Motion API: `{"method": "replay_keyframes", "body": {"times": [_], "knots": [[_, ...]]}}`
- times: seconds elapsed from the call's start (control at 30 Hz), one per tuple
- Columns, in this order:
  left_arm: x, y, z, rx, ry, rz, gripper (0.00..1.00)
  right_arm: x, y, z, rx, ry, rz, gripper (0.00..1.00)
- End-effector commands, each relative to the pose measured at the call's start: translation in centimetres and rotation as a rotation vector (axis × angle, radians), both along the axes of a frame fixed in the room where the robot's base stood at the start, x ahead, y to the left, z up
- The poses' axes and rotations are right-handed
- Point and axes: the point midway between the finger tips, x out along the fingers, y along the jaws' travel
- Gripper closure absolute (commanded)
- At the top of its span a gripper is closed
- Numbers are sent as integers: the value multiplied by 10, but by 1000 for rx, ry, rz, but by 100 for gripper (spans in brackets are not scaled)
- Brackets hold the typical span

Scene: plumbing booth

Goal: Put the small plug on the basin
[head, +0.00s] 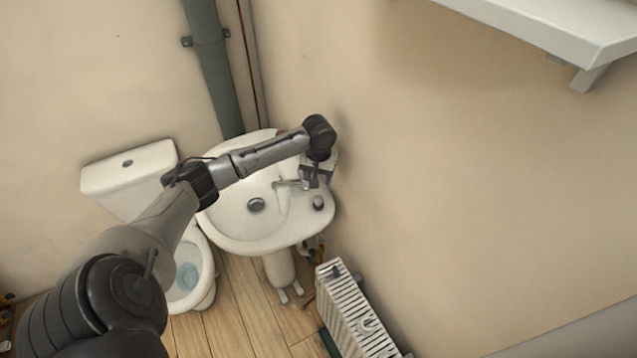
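The white basin (230,222) stands against the wall, with a chrome tap (291,184) at its right side. A small round dark piece (318,202) sits on the basin's right rim and looks like the small plug. A dark round drain fitting or plug (256,205) is at the bottom of the bowl; I cannot tell which. My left arm reaches across the basin, and its gripper (313,177) points down by the tap, just behind the small round piece and apart from it. Its fingers are too small and dark to read. My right gripper is out of view.
A white toilet (128,168) stands left of the basin. A white slatted radiator (345,305) is at lower right, with a small dark item (334,271) and a ring-shaped item (368,324) on top. A grey pipe (214,70) rises behind; a white shelf (560,30) juts out at upper right.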

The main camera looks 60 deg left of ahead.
Motion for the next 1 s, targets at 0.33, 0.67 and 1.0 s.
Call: {"method": "replay_keyframes", "body": {"times": [0.33, 0.67, 1.0], "knots": [[-35, -105, -75, 4, 4, -342, 43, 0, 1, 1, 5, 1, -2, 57], [-166, -289, -128, 4, -191, -838, 43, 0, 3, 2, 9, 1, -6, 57], [-241, -327, -88, 102, -293, -910, 43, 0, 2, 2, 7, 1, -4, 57]]}}
